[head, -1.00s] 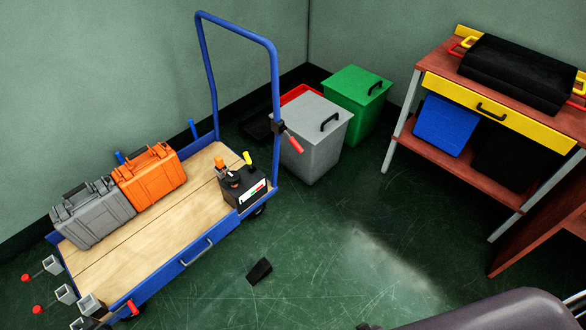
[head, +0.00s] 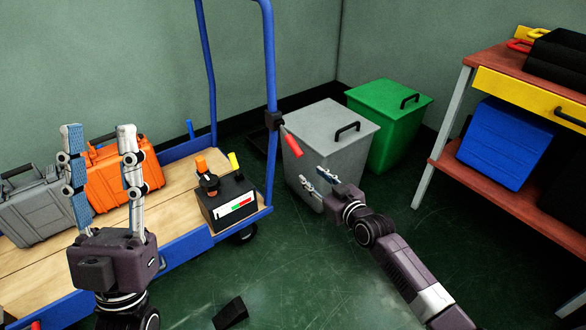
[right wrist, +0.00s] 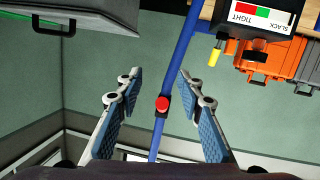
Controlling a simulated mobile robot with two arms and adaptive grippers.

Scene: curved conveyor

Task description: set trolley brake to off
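The blue trolley (head: 188,247) stands at the left with a tall blue handle frame. A lever with a red grip (head: 291,144) sticks out of a black clamp (head: 273,120) on the near handle post. My right gripper (head: 315,178) is open and empty, just below and right of the lever, apart from it. In the right wrist view the red grip (right wrist: 162,104) appears end-on between the open fingers (right wrist: 159,73); contact is not visible. My left gripper (head: 98,132) is open, fingers up, in front of the trolley deck. No brake markings are readable.
A black box (head: 230,204) with a red-green gauge, marked SLACK and TIGHT, sits on the deck. Grey (head: 30,210) and orange (head: 108,177) cases lie behind it. Grey (head: 335,150) and green (head: 385,130) bins stand behind my right gripper. A black wedge (head: 230,313) lies on the floor.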

